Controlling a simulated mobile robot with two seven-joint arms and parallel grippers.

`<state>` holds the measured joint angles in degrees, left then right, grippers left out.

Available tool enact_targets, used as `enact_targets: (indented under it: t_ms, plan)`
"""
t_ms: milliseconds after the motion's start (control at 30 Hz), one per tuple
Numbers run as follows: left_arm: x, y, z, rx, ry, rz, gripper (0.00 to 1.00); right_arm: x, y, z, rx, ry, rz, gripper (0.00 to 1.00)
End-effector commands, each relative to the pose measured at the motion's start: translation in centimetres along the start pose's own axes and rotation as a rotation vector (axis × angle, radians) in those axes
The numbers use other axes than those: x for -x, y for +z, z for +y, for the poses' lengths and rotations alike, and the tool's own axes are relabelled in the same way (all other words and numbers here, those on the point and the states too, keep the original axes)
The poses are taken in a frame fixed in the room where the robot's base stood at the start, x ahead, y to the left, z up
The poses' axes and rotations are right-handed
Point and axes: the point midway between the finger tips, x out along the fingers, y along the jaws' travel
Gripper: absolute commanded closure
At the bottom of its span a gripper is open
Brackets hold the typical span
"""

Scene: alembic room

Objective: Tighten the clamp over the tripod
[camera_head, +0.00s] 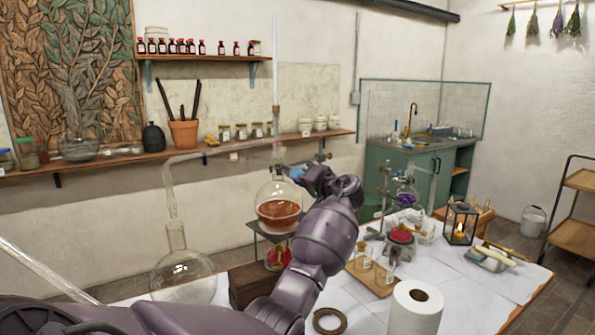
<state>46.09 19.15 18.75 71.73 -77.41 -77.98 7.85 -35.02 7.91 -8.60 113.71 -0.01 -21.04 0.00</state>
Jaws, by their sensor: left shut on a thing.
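My left arm crosses in front from the lower left. My left gripper (297,173) is at the flask's neck, shut on what looks like the clamp, with a bit of blue between the fingers. The grip itself is mostly hidden. My right gripper is not in view.
A clear receiving flask (180,268) stands left of my arm. A paper towel roll (414,310), a dark ring (330,320), a wooden vial rack (372,276) and a lantern (460,223) stand on the white-covered table. A purple-filled flask (405,198) stands behind. Bare table shows at front right.

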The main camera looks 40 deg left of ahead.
Motion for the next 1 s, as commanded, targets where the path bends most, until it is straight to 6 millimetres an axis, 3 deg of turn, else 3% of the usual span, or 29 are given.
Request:
enact_targets:
  t_ms: [200, 500, 1000]
  plan:
    - [0.0, -0.3, -0.4, -0.204, 0.000, 0.002, 1.00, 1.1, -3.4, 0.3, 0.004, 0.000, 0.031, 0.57]
    - [0.0, -0.2, -0.3, -0.452, 0.000, 0.001, 1.00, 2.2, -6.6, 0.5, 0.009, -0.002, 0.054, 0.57]
    - [0.0, -0.1, 0.0, -0.648, -0.001, 0.003, 1.00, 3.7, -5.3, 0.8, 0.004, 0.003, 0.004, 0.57]
